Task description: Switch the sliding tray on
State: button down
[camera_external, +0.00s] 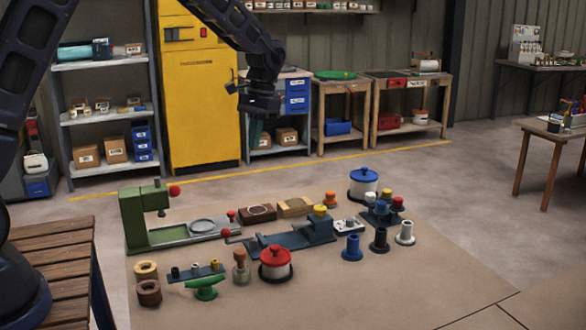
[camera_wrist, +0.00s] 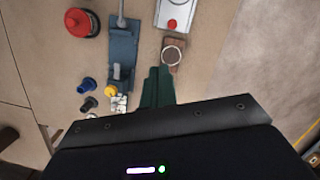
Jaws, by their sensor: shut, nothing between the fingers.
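A green machine (camera_external: 140,220) stands at the left of the floor mat, with a red ball knob on its head. A flat light tray (camera_external: 196,234) bearing a silver disc lies in its base, with a red knob (camera_external: 231,216) at the right end. In the wrist view part of this tray (camera_wrist: 178,12) shows at the top edge. A blue slide unit (camera_external: 285,243) with a red knob and a yellow knob lies in front; it also shows in the wrist view (camera_wrist: 122,52). My gripper (camera_external: 257,133) is shut, empty and high above the objects, touching none.
A red-lidded pot (camera_external: 276,263), a blue-lidded pot (camera_external: 364,184), two wooden blocks (camera_external: 257,212) (camera_external: 296,207) and several coloured pegs stand close around. A wooden bench (camera_external: 50,258) is at the left.

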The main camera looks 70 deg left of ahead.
jog(key=w+a+f, duration=0.2)
jog(key=a+f, duration=0.3)
jog(key=f, duration=0.3)
jog(key=shift+a+n+g+h, duration=0.2)
jog(key=shift+n+g+h, duration=0.1)
jog(key=shift+g, duration=0.1)
jog(key=shift+s, duration=0.1)
jog(key=x, duration=0.9)
jog(key=shift+d+f, duration=0.1)
jog(key=shift+f, duration=0.1)
jog(key=s, duration=0.1)
jog(key=s+d+f, duration=0.1)
jog(key=shift+s+d, duration=0.15)
jog(key=shift+s, duration=0.15)
jog(key=shift+s+d+f, duration=0.1)
jog(key=shift+s+d, duration=0.2)
jog(key=shift+s, duration=0.25)
send_over(197, 226)
jog(key=w, duration=0.2)
jog(key=shift+s+a, duration=0.25)
jog(key=shift+a, duration=0.05)
